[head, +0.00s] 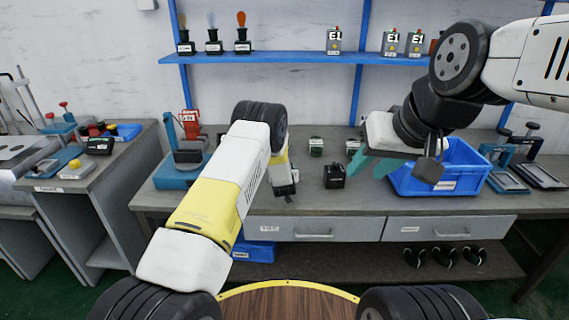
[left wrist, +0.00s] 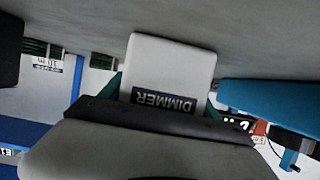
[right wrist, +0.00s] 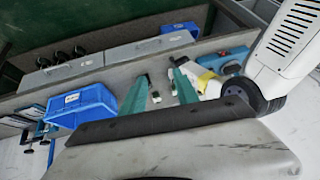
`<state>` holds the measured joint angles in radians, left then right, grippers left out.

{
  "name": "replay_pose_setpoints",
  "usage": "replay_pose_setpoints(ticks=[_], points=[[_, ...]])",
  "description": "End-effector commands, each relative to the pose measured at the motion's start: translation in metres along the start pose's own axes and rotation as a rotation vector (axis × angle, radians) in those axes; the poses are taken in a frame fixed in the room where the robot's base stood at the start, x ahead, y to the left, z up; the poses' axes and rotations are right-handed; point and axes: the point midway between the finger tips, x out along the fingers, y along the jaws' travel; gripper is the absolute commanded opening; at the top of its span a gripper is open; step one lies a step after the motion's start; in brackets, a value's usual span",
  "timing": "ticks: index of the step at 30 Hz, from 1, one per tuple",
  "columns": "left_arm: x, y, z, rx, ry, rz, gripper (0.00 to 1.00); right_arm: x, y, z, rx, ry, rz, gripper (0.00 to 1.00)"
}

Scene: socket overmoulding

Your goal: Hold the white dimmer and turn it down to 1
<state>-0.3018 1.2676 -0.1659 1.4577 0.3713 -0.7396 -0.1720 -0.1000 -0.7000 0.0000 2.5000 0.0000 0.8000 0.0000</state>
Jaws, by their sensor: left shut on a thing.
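The white dimmer (left wrist: 172,58) shows in the left wrist view, with a dark DIMMER label that reads upside down. It lies between the teal fingers of my left gripper (left wrist: 162,92), which is shut on it. Its dial and setting are not visible. In the head view my left gripper (head: 286,188) is low over the bench, partly hidden by my own arm, and I cannot make out the dimmer there. My right gripper (head: 371,164) is open and empty above the bench, left of the blue crate. Its spread teal fingers also show in the right wrist view (right wrist: 160,92).
A blue crate (head: 408,182) stands at the right on the bench. A black box (head: 334,176) and a small green-and-white block (head: 316,147) sit between my grippers. A teal machine (head: 178,172) stands at the left. A blue shelf (head: 290,58) holds bulbs and several boxes.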

Motion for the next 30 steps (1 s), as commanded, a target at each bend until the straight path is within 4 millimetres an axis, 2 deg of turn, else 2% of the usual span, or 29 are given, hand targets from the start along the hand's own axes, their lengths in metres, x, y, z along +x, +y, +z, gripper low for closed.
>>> replay_pose_setpoints(ticks=[7, 10, 14, 17, 23, 30], points=[[0.000, 0.000, 0.000, 0.000, 0.001, 0.000, 0.32, 0.000, 0.000, 0.000, 0.000, 0.000, 0.000, 0.36], [0.000, 0.000, 0.000, 0.000, 0.000, 0.000, 0.32, 0.000, 0.000, -0.001, 0.000, -0.001, 0.000, 0.52], [0.000, 0.000, 0.000, 0.000, 0.000, 0.000, 0.32, 0.003, 0.000, -0.014, 0.001, -0.010, 0.006, 0.52], [0.000, 0.000, 0.000, 0.000, 0.000, 0.000, 0.32, 0.008, 0.001, -0.037, 0.002, -0.023, 0.017, 0.52], [0.000, 0.000, 0.000, 0.000, 0.000, 0.000, 0.32, 0.033, -0.002, -0.101, 0.003, -0.055, 0.048, 0.52], [0.000, 0.000, 0.000, 0.000, 0.000, 0.000, 0.32, 0.085, -0.011, -0.174, 0.005, -0.087, 0.084, 0.52]])
